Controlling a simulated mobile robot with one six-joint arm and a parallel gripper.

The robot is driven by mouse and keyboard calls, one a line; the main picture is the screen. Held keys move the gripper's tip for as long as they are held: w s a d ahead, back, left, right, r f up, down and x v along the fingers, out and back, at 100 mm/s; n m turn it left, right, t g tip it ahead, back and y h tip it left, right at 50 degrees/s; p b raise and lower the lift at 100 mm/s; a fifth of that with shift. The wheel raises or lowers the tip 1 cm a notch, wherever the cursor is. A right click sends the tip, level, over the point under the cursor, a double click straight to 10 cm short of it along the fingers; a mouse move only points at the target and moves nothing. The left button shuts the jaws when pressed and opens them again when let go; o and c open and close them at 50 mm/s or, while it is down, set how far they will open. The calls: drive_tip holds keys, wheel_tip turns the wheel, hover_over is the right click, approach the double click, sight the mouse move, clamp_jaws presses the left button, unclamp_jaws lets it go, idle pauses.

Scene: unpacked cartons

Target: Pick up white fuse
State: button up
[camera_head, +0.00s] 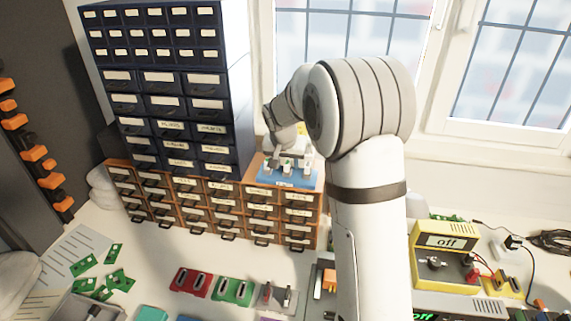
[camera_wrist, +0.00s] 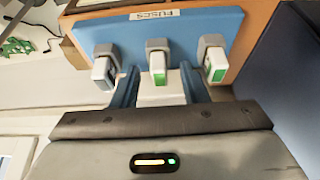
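A blue fuse holder (camera_head: 285,181) labelled "FUSES" stands on top of the brown drawer cabinet. It fills the top of the wrist view (camera_wrist: 200,38), with three fuses in grey sockets. The left fuse (camera_wrist: 103,74) is white with a dark band. The middle fuse (camera_wrist: 158,66) and the right fuse (camera_wrist: 217,65) are white with green faces. I cannot tell which one the task calls white. My gripper (camera_wrist: 160,82) is open, its two blue fingers on either side of the middle fuse with gaps. In the head view my gripper (camera_head: 287,150) is just over the holder.
A tall dark drawer cabinet (camera_head: 165,90) stands left of the holder, on brown drawers (camera_head: 205,205). Windows are behind. Red (camera_head: 190,282) and green (camera_head: 235,291) holders and a yellow device marked "off" (camera_head: 443,255) lie on the bench.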

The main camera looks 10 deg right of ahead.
drive_tip(key=shift+w+f, duration=0.1)
drive_tip(key=shift+f, duration=0.1)
drive_tip(key=shift+c, duration=0.6)
clamp_jaws()
